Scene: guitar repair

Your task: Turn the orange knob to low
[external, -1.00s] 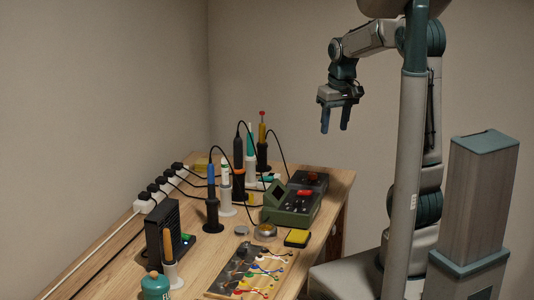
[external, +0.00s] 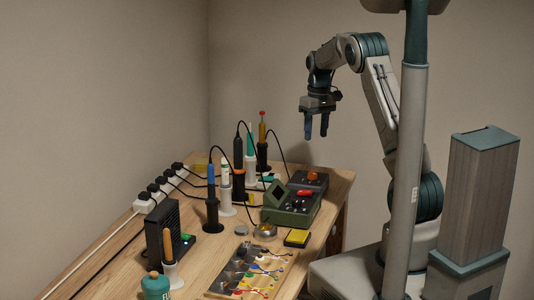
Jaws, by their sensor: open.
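The orange knob (external: 313,175) sits on top of a dark box (external: 301,180) at the back right of the workbench. Its setting is too small to read. My gripper (external: 315,132) is open and empty, pointing down. In the picture it is above the orange knob, apart from it, with its fingers well clear of the bench.
A green box (external: 284,212) with a red part (external: 304,193) on top stands in front of the dark box. Tall soldering irons (external: 262,140) in stands with looping cables rise to the left. A yellow sponge (external: 297,237) and a parts tray (external: 224,288) lie nearer.

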